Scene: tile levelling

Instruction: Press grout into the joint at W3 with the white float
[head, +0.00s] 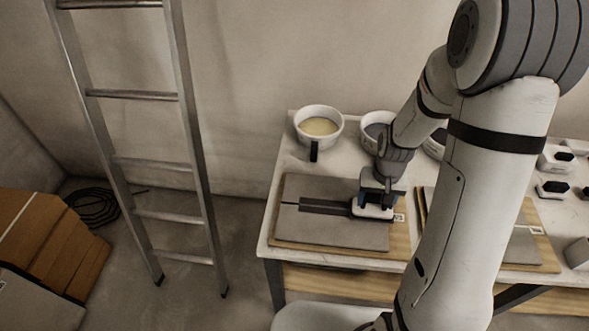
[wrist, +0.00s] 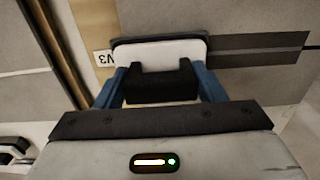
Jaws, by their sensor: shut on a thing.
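My gripper (wrist: 160,86) is shut on the black handle of the white float (wrist: 196,51), with blue fingers on either side. In the head view the white float (head: 373,210) sits low over the tile board, at the right end of a dark strip along the joint (head: 325,206). A thin line continues left of the strip. The dark strip also shows to the right of the float in the wrist view (wrist: 262,48). The W3 label (head: 399,217) is just right of the float, and shows in the wrist view (wrist: 105,57). The float's underside is hidden, so contact cannot be told.
A bowl with pale yellow contents (head: 319,127) and a grey-filled bowl (head: 376,127) stand behind the board. Another board (head: 520,250) lies to the right, with several white blocks (head: 556,157) beyond. A ladder (head: 187,130) leans left of the table.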

